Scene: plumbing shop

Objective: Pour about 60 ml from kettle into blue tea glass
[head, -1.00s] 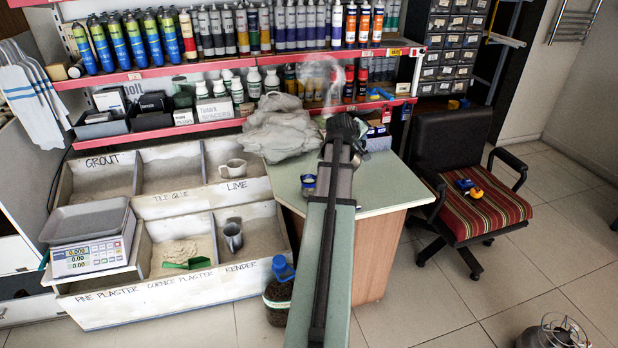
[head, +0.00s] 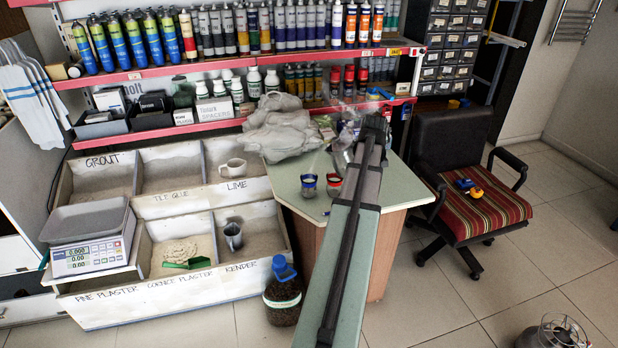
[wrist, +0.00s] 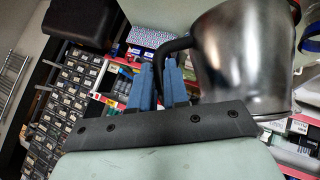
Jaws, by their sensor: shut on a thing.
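The metal kettle (wrist: 240,65) fills the upper right of the wrist view. My gripper (wrist: 160,72) has its blue fingers closed around the kettle's black handle (wrist: 178,46). In the head view the kettle (head: 343,154) shows above the counter, just left of my arm, which hides much of it. The blue tea glass (head: 308,185) stands on the counter, left of and nearer than the kettle. A blue rim also shows at the wrist view's right edge (wrist: 311,40). The kettle's tilt and any liquid are hard to make out.
A red glass (head: 334,184) stands right beside the blue one. The green counter (head: 286,180) holds a grey wrapped heap (head: 283,138) at the back left. Shelves of bottles rise behind. An office chair (head: 455,165) stands to the right.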

